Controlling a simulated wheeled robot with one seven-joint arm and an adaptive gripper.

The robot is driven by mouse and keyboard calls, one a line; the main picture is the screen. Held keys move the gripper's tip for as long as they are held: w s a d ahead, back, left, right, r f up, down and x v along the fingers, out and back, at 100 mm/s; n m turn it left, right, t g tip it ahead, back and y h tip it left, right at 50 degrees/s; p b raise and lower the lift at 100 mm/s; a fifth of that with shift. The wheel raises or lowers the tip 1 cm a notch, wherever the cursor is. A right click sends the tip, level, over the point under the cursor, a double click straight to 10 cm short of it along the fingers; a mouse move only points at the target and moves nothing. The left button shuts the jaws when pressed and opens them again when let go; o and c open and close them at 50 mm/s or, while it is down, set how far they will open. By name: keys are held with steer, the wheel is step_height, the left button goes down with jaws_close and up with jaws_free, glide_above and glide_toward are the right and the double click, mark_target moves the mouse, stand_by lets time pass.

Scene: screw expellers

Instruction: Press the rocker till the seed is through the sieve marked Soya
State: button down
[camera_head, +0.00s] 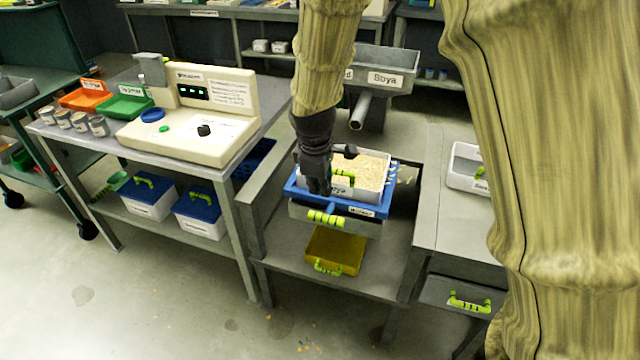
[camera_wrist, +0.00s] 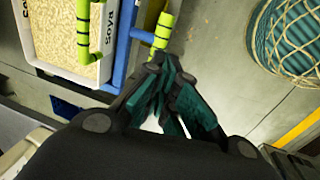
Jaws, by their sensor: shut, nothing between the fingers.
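The sieve marked Soya (camera_head: 372,168) is a white-rimmed tray heaped with pale seed, sitting in a blue frame (camera_head: 372,211). In the wrist view the seed (camera_wrist: 68,30) lies beside the "Soya" label and a green handle. My gripper (camera_head: 319,190) is shut and empty, pointing down at the front left of the tray. In the wrist view my gripper's fingers (camera_wrist: 166,82) are together near a blue bar (camera_wrist: 122,45) and a yellow-green grip (camera_wrist: 162,30). I cannot tell whether they touch. I cannot make out the rocker for sure.
A yellow bin (camera_head: 336,250) sits on the shelf below. A grey hopper labelled Soya (camera_head: 385,80) with a spout stands behind the sieve. At left a cream console (camera_head: 190,140) has a green button and black knob. A white tray (camera_head: 465,170) is at right.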

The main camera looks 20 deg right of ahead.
mark_target(323, 216)
steer(key=f, duration=0.3)
steer(key=w+f, duration=0.1)
steer(key=f, duration=0.3)
steer(key=d+f, duration=0.1)
steer(key=f, duration=0.2)
steer(key=shift+w+f, duration=0.3)
steer(key=shift+w, duration=0.05)
steer(key=shift+d, duration=0.1)
